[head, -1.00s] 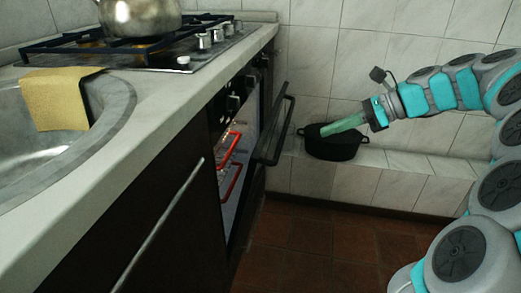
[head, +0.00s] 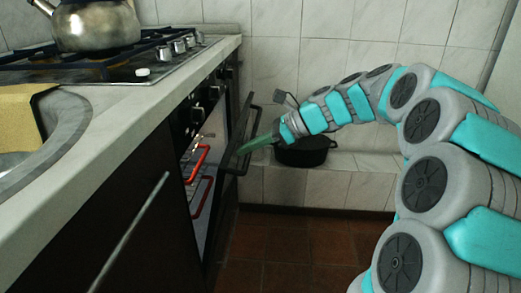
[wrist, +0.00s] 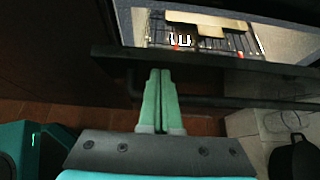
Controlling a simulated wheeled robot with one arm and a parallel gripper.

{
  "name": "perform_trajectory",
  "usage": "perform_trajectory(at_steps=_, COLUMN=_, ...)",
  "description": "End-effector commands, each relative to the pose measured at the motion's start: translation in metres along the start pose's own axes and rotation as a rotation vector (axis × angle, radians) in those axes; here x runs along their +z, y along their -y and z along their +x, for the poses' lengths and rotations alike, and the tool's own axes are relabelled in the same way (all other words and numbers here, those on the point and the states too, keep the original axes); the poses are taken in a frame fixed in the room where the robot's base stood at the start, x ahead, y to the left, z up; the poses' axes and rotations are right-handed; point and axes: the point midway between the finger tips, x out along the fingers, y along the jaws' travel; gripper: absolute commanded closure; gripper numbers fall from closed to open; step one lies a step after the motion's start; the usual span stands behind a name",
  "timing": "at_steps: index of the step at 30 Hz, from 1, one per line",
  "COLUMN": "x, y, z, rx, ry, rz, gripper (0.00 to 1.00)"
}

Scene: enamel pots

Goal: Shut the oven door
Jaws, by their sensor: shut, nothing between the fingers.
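The oven door (head: 245,125) hangs partly open in the head view, a dark panel standing out from the stove front. The oven (head: 202,150) shows a lit inside with red-edged racks. My gripper (head: 240,152) is shut and empty, its green fingers at the door's outer side. In the wrist view my gripper (wrist: 160,72) overlaps the dark top edge of the door (wrist: 215,66), with the lit oven rack (wrist: 215,38) beyond. I cannot tell whether the fingertips touch the door.
A black pot (head: 306,152) sits on the tiled ledge behind my arm. A kettle (head: 95,25) stands on the hob (head: 100,62) above the oven. The counter (head: 110,115) runs along the left. The red tiled floor (head: 290,245) is clear.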

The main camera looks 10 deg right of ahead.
Motion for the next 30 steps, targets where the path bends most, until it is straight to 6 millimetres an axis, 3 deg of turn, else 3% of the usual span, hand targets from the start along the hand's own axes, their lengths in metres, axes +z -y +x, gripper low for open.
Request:
perform_trajectory(at_steps=14, x=0.004, y=0.0, z=0.003, rx=0.001, ry=-0.004, rz=0.0, gripper=1.0)
perform_trajectory(at_steps=30, x=0.048, y=-0.002, z=0.041, rx=0.005, ry=-0.127, rz=0.0, gripper=1.0)
